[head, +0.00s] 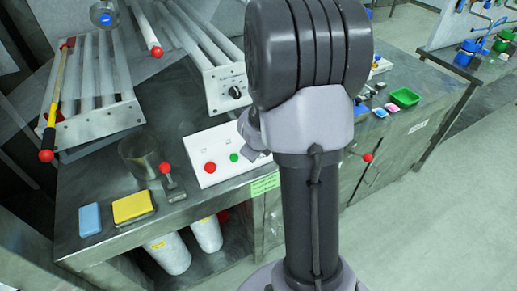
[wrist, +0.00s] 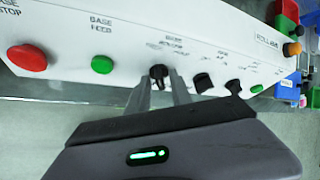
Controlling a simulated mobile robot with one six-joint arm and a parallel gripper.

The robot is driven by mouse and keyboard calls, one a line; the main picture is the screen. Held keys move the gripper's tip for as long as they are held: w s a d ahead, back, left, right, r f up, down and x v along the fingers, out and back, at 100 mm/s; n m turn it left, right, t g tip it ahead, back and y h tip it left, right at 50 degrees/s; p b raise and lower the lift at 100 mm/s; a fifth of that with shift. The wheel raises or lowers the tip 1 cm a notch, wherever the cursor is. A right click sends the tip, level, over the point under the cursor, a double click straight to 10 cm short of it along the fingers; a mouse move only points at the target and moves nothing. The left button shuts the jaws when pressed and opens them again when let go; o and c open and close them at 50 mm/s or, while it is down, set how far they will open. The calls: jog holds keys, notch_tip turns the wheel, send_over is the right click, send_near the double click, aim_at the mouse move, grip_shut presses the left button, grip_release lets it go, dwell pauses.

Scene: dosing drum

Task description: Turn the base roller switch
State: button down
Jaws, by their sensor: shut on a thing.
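The white control panel (head: 200,150) stands on the steel bench, partly hidden by my arm in the head view. In the wrist view the panel (wrist: 120,30) fills the top, tilted. It carries a red button (wrist: 27,58), a green button (wrist: 102,64) and a row of black rotary switches. The nearest black switch (wrist: 158,71), under a small label too blurred to read fully, sits between my fingertips. My gripper (wrist: 160,82) is shut on this switch. In the head view my arm hides most of the gripper and the switches.
A red-knobbed lever (head: 166,170), a metal beaker (head: 139,156), a yellow sponge (head: 132,207) and a blue block (head: 90,220) stand left of the panel. Another switch box (head: 232,88) lies behind. A green tray (head: 404,97) is at right. Open floor lies right of the bench.

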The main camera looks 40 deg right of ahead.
jog(key=c, duration=1.5)
grip_release()
jog(key=p+v, duration=1.1)
jog(key=v, duration=0.6)
jog(key=shift+r, duration=0.2)
jog(key=shift+s, duration=0.1)
